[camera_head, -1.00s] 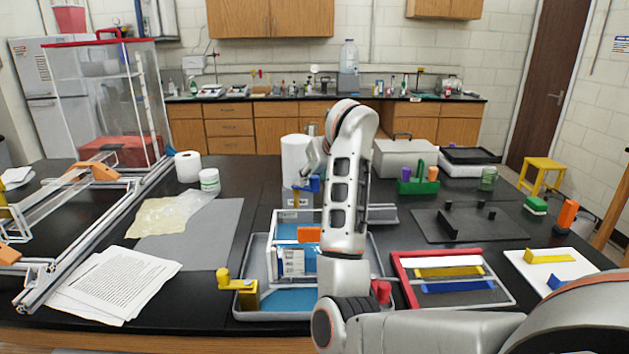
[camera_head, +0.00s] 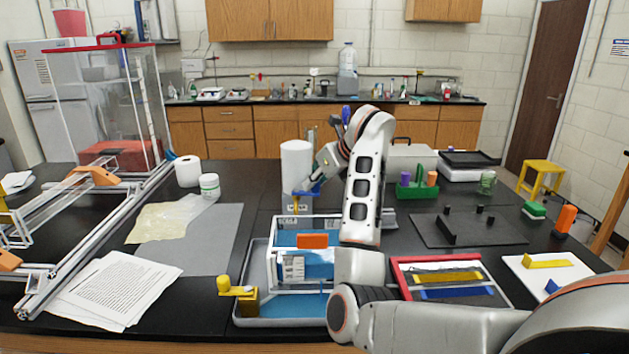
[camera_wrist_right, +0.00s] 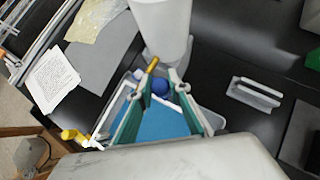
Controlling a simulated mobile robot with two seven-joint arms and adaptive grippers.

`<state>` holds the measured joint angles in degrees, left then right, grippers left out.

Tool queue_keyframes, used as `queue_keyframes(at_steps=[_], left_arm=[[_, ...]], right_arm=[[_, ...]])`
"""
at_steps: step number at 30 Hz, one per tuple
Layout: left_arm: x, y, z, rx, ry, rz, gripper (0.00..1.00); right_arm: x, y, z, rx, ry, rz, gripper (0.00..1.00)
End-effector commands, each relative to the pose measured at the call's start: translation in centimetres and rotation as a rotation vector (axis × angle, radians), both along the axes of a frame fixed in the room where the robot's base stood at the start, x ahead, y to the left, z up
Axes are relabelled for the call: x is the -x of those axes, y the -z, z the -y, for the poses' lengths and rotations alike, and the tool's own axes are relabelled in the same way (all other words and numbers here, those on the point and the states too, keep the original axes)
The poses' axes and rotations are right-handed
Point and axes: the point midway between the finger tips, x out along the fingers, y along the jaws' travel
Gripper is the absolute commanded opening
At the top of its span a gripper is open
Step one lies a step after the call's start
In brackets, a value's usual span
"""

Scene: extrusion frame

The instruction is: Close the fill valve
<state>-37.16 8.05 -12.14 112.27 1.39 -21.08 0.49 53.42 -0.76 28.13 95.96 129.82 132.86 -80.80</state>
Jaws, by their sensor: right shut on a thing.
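The fill valve is a small fitting with a blue handle (camera_head: 306,188) and a brass-yellow stem (camera_head: 295,204), at the foot of a white cylinder (camera_head: 297,162) behind the tank. My right gripper (camera_head: 312,184) reaches down to it from the right. In the right wrist view, the blue rounded handle (camera_wrist_right: 160,87) sits between the green-padded fingers of my right gripper (camera_wrist_right: 162,82), which is shut on it. The brass stem (camera_wrist_right: 151,66) shows beside the fingertips. The handle's exact angle is partly hidden. My left gripper is not in view.
A clear tank frame (camera_head: 333,275) with blue panels stands in a grey tray (camera_head: 246,308). A yellow valve (camera_head: 237,288) is at the tray's front left. A red-edged tray (camera_head: 399,281) lies right of it. Papers (camera_head: 115,290) and a grey mat (camera_head: 205,245) lie left.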

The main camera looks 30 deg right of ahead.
Motion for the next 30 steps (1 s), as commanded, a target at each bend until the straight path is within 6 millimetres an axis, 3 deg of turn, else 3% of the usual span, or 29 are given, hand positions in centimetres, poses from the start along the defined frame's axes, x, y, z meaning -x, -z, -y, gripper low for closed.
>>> queue_keyframes(at_steps=[6,16,17,18,30], left_arm=[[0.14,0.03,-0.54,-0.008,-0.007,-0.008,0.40],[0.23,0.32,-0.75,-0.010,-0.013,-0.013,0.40],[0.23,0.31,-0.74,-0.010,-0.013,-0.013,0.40],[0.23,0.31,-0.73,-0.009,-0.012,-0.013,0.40],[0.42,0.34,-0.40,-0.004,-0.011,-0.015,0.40]], right_arm=[[-0.61,-0.04,0.53,0.001,-0.141,0.000,0.00],[-0.65,0.01,0.48,0.001,-0.156,0.001,0.00],[-0.66,0.00,0.48,0.001,-0.156,0.001,0.26],[-0.66,0.00,0.49,0.001,-0.156,0.001,0.36],[-0.46,-0.20,0.60,0.002,-0.153,0.001,0.36]])
